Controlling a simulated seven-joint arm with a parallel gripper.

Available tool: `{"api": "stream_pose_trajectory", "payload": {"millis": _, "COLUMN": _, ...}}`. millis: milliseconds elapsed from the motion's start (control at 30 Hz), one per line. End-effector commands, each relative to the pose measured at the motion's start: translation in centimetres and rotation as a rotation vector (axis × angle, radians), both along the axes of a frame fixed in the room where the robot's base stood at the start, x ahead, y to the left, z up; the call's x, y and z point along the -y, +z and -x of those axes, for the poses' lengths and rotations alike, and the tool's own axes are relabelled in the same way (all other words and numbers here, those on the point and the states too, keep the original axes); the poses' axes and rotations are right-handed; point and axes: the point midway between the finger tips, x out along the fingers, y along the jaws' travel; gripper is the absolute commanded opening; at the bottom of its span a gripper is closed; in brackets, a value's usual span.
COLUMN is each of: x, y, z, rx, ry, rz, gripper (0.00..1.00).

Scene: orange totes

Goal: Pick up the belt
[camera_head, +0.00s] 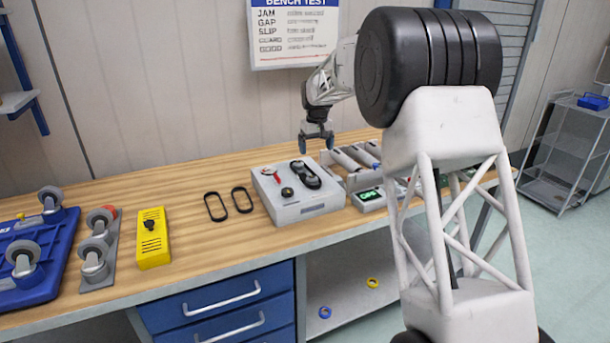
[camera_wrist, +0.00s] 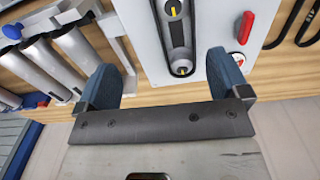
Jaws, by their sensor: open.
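A black belt (camera_head: 313,178) runs around two pulleys on top of the light grey test box (camera_head: 308,209). In the wrist view the belt (camera_wrist: 191,36) stretches away from me around both pulleys. Two more black belts lie loose and flat on the bench, a left one (camera_head: 215,207) and a right one (camera_head: 242,200). My gripper (camera_head: 316,146) points down above the far side of the box, apart from the belt. In the wrist view its blue fingers (camera_wrist: 165,68) are spread wide with nothing between them, and the mounted belt lies beyond the gap.
Grey rollers (camera_head: 350,158) lie in a rack right of the box. A yellow box (camera_head: 153,238), a grey roller plate (camera_head: 97,254) and a blue roller base (camera_head: 34,254) stand on the left of the wooden bench.

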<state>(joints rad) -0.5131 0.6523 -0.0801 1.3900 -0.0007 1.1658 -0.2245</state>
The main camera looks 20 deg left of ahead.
Motion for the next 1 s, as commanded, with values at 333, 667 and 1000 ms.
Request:
{"api": "stream_pose_trajectory", "payload": {"millis": 333, "x": -4.7, "y": -3.2, "z": -1.4, "rx": -0.011, "ry": 0.046, "rz": 0.006, "gripper": 0.94}}
{"api": "stream_pose_trajectory", "payload": {"millis": 667, "x": -4.8, "y": -3.4, "z": -1.4, "rx": -0.012, "ry": 0.048, "rz": 0.006, "gripper": 0.94}}
{"api": "stream_pose_trajectory", "payload": {"millis": 1000, "x": -4.8, "y": -5.2, "z": -1.5, "rx": -0.013, "ry": 0.048, "rz": 0.007, "gripper": 0.94}}
